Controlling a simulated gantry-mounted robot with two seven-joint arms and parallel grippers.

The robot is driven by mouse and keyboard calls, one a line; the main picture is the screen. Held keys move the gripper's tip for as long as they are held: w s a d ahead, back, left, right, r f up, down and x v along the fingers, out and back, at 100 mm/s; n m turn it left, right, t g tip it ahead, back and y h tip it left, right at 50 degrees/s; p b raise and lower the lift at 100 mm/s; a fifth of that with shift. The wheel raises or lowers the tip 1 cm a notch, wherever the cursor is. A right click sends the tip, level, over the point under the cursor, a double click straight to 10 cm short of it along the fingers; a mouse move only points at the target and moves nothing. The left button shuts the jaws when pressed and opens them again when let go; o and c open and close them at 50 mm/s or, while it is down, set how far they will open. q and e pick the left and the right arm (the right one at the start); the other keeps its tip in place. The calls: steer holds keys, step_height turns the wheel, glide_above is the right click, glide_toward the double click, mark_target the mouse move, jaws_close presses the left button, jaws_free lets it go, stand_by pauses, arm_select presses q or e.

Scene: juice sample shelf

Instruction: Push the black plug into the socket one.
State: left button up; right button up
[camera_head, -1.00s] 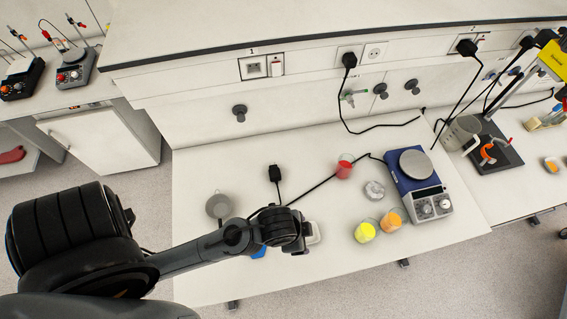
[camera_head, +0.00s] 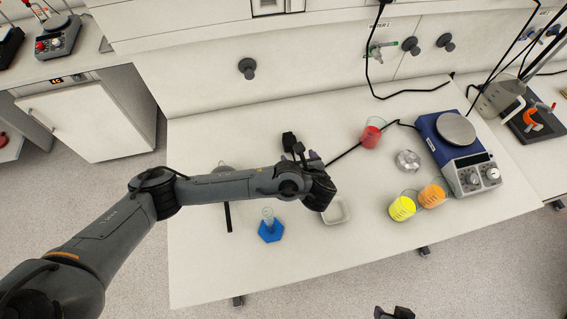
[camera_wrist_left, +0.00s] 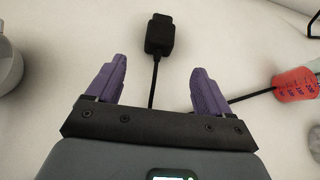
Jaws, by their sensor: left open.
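The black plug (camera_wrist_left: 159,33) lies on the white bench with its cable running back between my left fingers in the left wrist view. It also shows in the head view (camera_head: 288,139), partly behind my gripper. My left gripper (camera_wrist_left: 155,77) is open and empty, its purple fingers apart on either side of the cable, short of the plug's body. In the head view, my left gripper (camera_head: 301,152) is over the bench beside the plug. Only the lower edge of socket one's panel (camera_head: 275,9) shows at the top. A dark part at the bottom edge seems to be my right gripper (camera_head: 394,313).
The bench's front left is clear.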

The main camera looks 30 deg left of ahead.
mark_target(291, 146)
arm_select(q)
steer(key=shift+w+a+f, duration=0.2)
steer(key=shift+w+a, duration=0.05)
steer(key=shift+a, duration=0.1)
steer(key=b+x, duration=0.6)
steer(key=x, duration=0.1)
steer(key=shift+w+a+f+b, duration=0.25)
steer(key=shift+w+a+b, duration=0.15)
steer(key=shift+w, duration=0.1)
